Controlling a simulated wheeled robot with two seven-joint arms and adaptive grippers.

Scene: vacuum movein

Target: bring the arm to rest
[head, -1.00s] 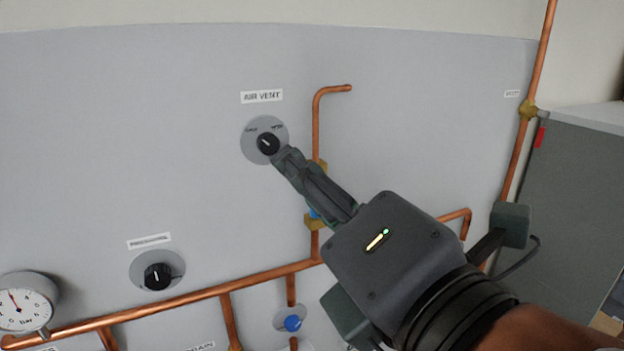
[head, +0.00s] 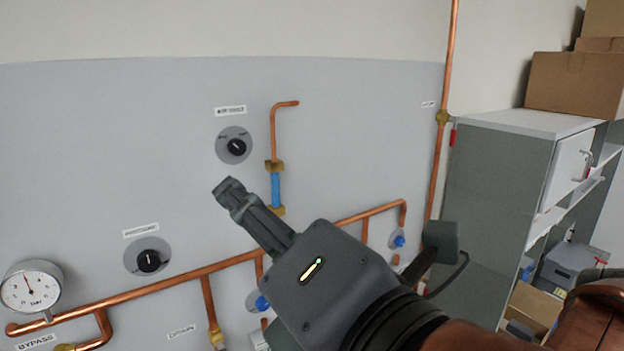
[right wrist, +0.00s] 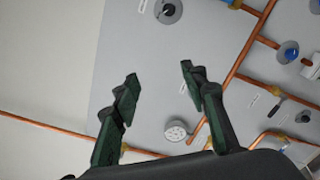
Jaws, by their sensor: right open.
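My right gripper (head: 228,188) reaches in from the lower right of the head view, in front of the grey panel (head: 100,130). It is apart from the black air vent knob (head: 236,147) and sits below it in the picture. In the right wrist view my right gripper (right wrist: 158,78) has its two fingers spread with nothing between them. A black knob (right wrist: 168,9) on a grey disc shows at the top of that view. My left gripper is not in view.
Copper pipes (head: 230,262) with blue valves (head: 262,303) run along the panel. A second black knob (head: 149,261) and a gauge (head: 31,287) are at the lower left. A grey cabinet (head: 495,190) with cardboard boxes (head: 575,85) on top stands at the right.

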